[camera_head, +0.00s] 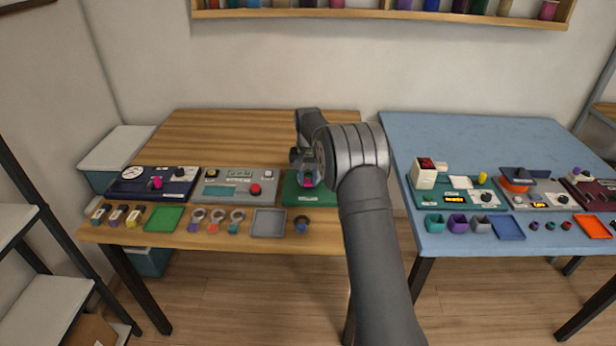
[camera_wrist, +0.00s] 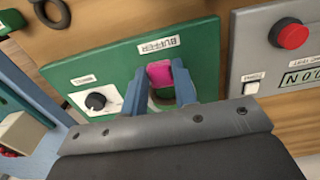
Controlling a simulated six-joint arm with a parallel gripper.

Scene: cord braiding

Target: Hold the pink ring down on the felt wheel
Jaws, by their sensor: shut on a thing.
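The pink ring (camera_wrist: 159,74) shows as a pink block between the two blue fingers of my gripper (camera_wrist: 160,80) in the wrist view. My gripper is shut on it, over the green buffer panel (camera_wrist: 205,55). In the head view a pink spot (camera_head: 309,183) shows at my gripper (camera_head: 308,178), above the same panel (camera_head: 290,194). The ring's band is mostly hidden by the fingers. The felt wheel is not clearly visible, so I cannot tell whether the ring touches it. A black knob (camera_wrist: 95,101) sits on the panel's white plate.
Left of the panel stands a grey unit (camera_head: 228,187) with a red button (camera_head: 255,189). In front lie a grey tray (camera_head: 268,223), a green tray (camera_head: 165,219) and several rings. A dark ring (camera_head: 302,225) lies before the panel. The wooden table's back is clear.

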